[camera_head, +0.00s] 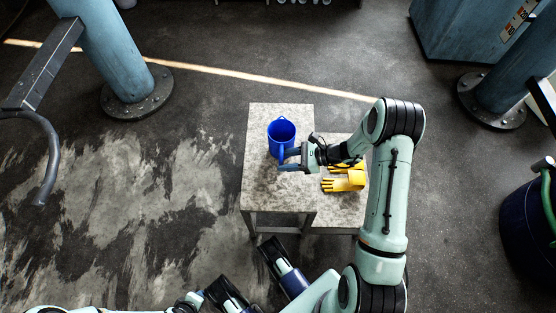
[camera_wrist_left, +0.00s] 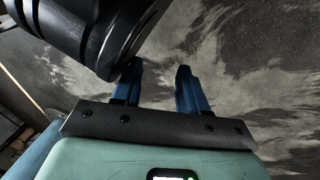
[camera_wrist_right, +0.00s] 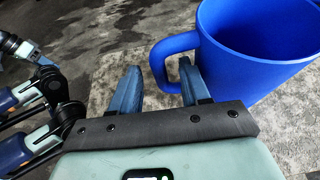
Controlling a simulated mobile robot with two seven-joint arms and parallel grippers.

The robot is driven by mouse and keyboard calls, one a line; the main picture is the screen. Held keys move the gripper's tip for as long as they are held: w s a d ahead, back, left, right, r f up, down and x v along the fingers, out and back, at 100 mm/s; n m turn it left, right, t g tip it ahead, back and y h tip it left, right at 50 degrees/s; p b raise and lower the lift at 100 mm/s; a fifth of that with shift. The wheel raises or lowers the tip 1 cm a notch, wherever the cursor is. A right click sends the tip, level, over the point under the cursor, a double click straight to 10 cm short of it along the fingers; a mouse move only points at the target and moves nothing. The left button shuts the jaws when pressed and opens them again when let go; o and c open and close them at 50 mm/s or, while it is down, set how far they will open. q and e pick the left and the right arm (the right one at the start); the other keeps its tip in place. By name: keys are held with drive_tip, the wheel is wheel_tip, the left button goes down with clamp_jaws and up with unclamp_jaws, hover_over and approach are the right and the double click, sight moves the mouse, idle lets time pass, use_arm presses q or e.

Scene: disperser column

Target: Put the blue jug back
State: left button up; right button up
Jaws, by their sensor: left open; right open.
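The blue jug (camera_head: 281,132) stands upright on the taller stone-topped stand (camera_head: 262,190), near its middle. In the right wrist view the jug (camera_wrist_right: 265,45) fills the upper right, its handle (camera_wrist_right: 162,62) toward my gripper. My right gripper (camera_head: 282,159) is open at the handle. In its wrist view the fingers (camera_wrist_right: 158,75) lie either side of the handle's outer bar, the right one seemingly inside the loop; contact cannot be told. My left gripper (camera_wrist_left: 160,70) is open and empty above the floor, away from the jug.
Yellow gloves (camera_head: 345,180) lie on the lower stand (camera_head: 340,215) beside the taller one, under my right arm. Blue columns (camera_head: 118,55) stand at the back left and right. A dark round container (camera_head: 527,230) is at the right edge. The stained floor at left is clear.

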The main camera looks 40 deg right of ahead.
use_arm(q)
drive_tip(key=shift+t, duration=0.6)
drive_tip(key=w+r, duration=0.1)
drive_tip(key=w+r+p, duration=0.1)
drive_tip(key=w+r, duration=0.1)
drive_tip(key=shift+w+d+r, duration=0.1)
drive_tip(key=shift+w+d, duration=0.1)
drive_tip(key=shift+d, duration=0.05)
use_arm(e)
drive_tip(key=v, duration=0.8)
drive_tip(key=shift+s+d, duration=0.15)
drive_tip(key=shift+d, duration=0.05)
drive_tip(key=shift+r, duration=0.1)
